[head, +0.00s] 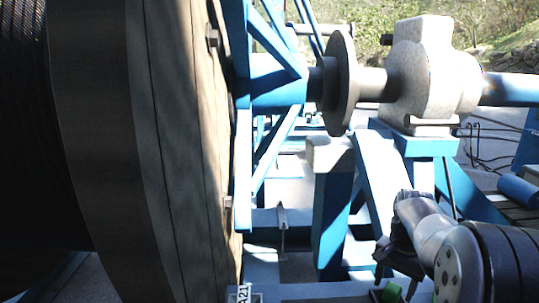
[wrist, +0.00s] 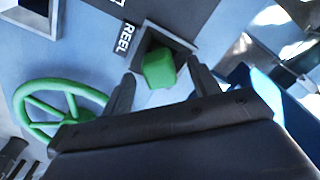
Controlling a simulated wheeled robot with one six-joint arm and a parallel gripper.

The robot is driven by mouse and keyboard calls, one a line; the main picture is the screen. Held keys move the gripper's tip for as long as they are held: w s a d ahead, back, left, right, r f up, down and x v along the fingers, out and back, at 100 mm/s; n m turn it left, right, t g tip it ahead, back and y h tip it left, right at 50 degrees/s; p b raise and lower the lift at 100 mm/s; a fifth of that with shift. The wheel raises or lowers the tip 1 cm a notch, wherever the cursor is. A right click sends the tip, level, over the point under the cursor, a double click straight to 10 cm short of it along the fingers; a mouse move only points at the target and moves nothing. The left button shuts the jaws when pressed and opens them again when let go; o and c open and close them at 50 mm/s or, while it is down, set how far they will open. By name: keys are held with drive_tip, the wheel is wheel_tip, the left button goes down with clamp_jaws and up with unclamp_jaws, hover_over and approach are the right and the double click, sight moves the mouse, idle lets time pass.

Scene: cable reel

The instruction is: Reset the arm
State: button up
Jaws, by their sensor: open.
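My gripper (wrist: 162,72) is open in the wrist view, with one dark finger on each side of a green block-shaped handle (wrist: 158,68). The handle sits in a dark square recess under a label reading "REEL". I cannot tell whether the fingers touch it; gaps show on both sides in the picture. The fingertips are hard to make out there.
A green handwheel (wrist: 60,106) is left of my gripper on the blue-grey panel (wrist: 95,50). A large wooden cable reel (head: 165,150) fills the head view's left. A blue frame (head: 332,215) carries its shaft and a pale bearing housing (head: 425,75) beside my arm.

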wheel_tip(320, 180, up, 14)
drive_tip(key=p, duration=0.6)
drive_tip(key=shift+f, duration=0.25)
drive_tip(key=shift+s+f, duration=0.1)
drive_tip(key=shift+s, duration=0.05)
